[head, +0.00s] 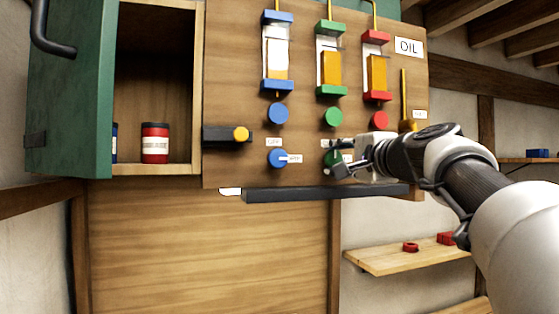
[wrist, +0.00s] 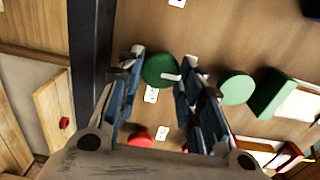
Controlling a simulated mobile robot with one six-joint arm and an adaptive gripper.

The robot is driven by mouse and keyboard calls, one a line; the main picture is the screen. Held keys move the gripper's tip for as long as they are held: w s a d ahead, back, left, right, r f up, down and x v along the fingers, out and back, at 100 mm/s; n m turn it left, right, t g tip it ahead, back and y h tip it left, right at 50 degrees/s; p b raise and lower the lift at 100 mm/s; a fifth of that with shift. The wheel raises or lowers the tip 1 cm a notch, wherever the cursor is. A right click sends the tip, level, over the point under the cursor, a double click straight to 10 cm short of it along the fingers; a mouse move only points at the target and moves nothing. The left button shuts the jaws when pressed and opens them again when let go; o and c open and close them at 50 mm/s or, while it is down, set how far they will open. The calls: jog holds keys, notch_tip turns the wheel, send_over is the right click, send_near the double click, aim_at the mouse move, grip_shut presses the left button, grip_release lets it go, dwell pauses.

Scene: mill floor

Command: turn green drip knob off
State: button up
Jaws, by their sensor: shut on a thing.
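The green drip knob (wrist: 158,70) is a round green disc with a white pointer. In the wrist view it sits between my two fingers, and the pointer runs toward the right of that picture, toward the upper green disc (wrist: 237,88). In the head view the knob (head: 331,157) is low on the wooden panel, under the green oil column, partly hidden by my gripper. My gripper (wrist: 163,80) is shut on the knob. It also shows in the head view (head: 341,169), coming from the right.
A blue knob (head: 277,158) is left of the green one. A red knob (wrist: 141,137) shows in the wrist view. A dark rail (head: 320,194) runs below the knobs. A green cabinet door (head: 73,95) stands open at left; a shelf (head: 405,258) is lower right.

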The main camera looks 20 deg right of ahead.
jog(key=o, duration=1.1)
jog(key=shift+c, duration=0.2)
jog(key=s, duration=0.7)
jog(key=shift+s, duration=0.25)
jog(key=shift+d, duration=0.1)
